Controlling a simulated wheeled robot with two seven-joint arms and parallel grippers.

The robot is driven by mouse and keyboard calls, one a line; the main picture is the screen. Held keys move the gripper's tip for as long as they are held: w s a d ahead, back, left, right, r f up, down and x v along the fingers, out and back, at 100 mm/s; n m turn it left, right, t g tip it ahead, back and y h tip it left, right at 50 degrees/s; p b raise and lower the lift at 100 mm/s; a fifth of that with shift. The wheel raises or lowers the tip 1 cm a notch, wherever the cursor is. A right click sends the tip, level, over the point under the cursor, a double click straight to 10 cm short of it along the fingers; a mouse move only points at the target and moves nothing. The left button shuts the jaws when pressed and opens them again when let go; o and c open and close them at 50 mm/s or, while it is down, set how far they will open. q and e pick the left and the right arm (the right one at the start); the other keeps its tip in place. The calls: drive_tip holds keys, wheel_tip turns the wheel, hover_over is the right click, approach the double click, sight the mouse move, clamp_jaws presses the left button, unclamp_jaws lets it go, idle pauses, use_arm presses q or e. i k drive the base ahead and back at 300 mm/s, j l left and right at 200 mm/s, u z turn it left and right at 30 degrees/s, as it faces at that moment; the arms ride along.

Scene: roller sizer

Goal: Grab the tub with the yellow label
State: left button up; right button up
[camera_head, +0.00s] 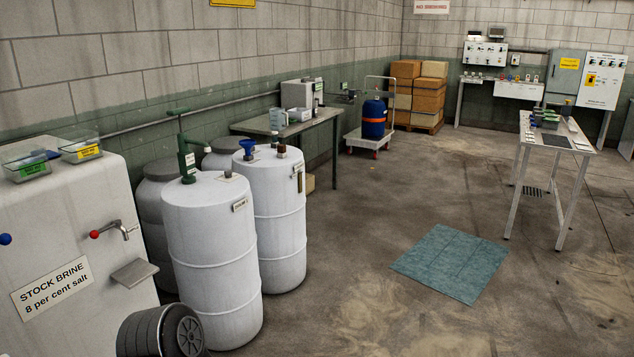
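The tub with the yellow label (82,148) is a small clear tub on top of the white stock brine tank at the far left. Its yellow label (88,153) faces the front. A similar clear tub with a green label (34,168) stands to its left, a little nearer. The contents of both tubs are hard to make out. Neither of my grippers is in view.
The white brine tank (60,235) has a tap (115,231) and small shelf (134,272) on its front. White drums (208,250) stand right of it. A teal mat (451,263) lies on open floor. A work table (553,134) stands at right.

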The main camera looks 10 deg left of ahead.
sight(81, 145)
drive_tip(key=i+j+u, duration=0.25)
drive_tip(key=i, duration=0.45)
drive_tip(key=i+j+u, duration=0.15)
drive_tip(key=i+u, duration=0.15)
drive_tip(key=i, duration=0.45)
drive_tip(key=i+j, duration=0.25)
drive_tip(key=j, duration=0.2)
drive_tip(key=i+j, duration=0.2)
drive_tip(key=j, duration=0.2)
drive_tip(key=i+j, duration=0.25)
drive_tip(key=j, duration=0.2)
